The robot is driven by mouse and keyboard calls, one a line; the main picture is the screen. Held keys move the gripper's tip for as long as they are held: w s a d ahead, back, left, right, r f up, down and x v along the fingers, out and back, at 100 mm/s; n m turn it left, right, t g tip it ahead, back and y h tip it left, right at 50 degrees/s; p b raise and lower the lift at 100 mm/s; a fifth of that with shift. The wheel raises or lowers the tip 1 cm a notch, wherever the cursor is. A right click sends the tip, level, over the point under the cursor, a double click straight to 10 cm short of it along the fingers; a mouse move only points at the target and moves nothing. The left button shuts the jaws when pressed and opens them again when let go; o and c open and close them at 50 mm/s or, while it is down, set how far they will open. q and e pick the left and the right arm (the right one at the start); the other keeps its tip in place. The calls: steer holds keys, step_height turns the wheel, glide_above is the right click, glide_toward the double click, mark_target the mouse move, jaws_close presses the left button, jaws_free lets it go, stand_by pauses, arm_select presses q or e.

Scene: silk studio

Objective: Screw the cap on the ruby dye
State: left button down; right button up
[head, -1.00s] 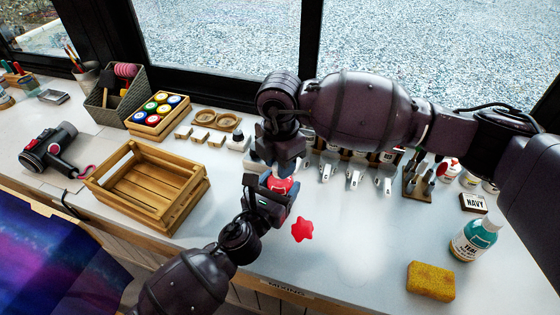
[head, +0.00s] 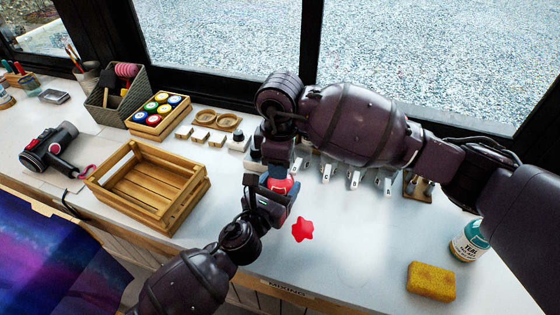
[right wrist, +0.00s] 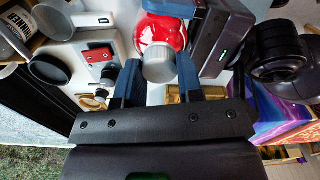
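The ruby dye is a red bottle (head: 282,184) held above the table near the middle of the head view; its red body also shows at the top of the right wrist view (right wrist: 158,32). My left gripper (head: 272,190) is shut around its body. A grey ridged cap (right wrist: 160,67) sits at the bottle's mouth, in line with it. My right gripper (right wrist: 160,78) comes from above with one finger on each side of the cap, apparently touching it. In the head view the right gripper (head: 275,162) hides the cap. How tight the cap is cannot be seen.
A red star-shaped mark (head: 302,230) lies on the table (head: 345,275) beside my left gripper. An empty wooden crate (head: 150,187) stands left. A yellow sponge (head: 431,281) and a teal bottle (head: 466,243) are at right. Several white-handled items (head: 355,178) stand behind.

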steer(key=o, duration=0.4)
steer(key=shift+r, duration=2.3)
steer(key=shift+c, duration=0.3)
